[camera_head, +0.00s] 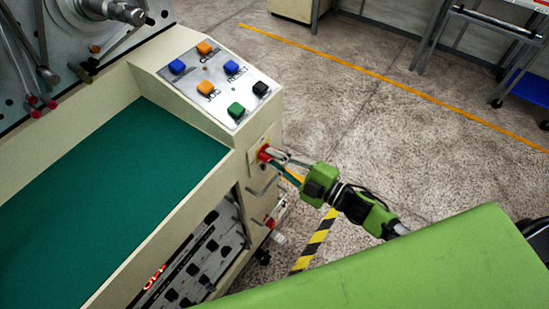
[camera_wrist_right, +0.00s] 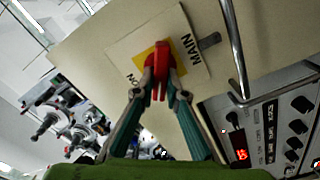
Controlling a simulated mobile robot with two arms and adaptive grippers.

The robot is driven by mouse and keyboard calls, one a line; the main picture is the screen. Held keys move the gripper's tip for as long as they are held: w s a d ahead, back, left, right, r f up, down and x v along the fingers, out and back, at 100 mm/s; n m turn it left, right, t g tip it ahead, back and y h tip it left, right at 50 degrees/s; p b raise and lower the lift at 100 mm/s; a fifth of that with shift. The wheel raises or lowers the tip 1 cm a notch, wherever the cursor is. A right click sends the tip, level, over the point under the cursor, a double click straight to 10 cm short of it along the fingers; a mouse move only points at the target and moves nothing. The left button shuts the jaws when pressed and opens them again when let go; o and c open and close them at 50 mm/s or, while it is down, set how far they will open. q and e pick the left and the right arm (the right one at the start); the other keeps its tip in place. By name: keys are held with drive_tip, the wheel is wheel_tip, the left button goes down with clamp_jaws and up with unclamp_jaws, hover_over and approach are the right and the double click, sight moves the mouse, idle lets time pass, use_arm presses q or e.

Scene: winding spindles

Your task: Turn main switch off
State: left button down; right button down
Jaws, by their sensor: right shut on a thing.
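The main switch (camera_head: 264,153) is a red knob on the beige side face of the machine, below the button panel. In the right wrist view the red knob (camera_wrist_right: 158,68) sits on a yellow square on a white plate (camera_wrist_right: 125,50) with the words MAIN and ON. My right gripper (camera_head: 275,157) reaches it from the right in the head view. In the wrist view the fingertips of my right gripper (camera_wrist_right: 160,75) are closed on the two sides of the knob. My left gripper is not in view.
A sloped panel with coloured buttons (camera_head: 219,78) lies above the switch. A metal handle (camera_wrist_right: 234,45) and a panel with black knobs (camera_wrist_right: 270,125) are beside the switch. A green surface (camera_head: 110,175) covers the machine's bed. Grey floor (camera_head: 365,125) is open to the right.

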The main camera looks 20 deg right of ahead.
drive_tip(key=n, duration=0.2)
drive_tip(key=n+b, duration=0.1)
drive_tip(key=n, duration=0.1)
drive_tip(key=n+b, duration=0.1)
drive_tip(key=n, duration=0.1)
drive_tip(key=shift+f, duration=0.25)
drive_tip(key=shift+n, duration=0.4)
drive_tip(key=c, duration=2)
unclamp_jaws()
drive_tip(key=shift+c, duration=0.2)
drive_tip(key=v, duration=1.2)
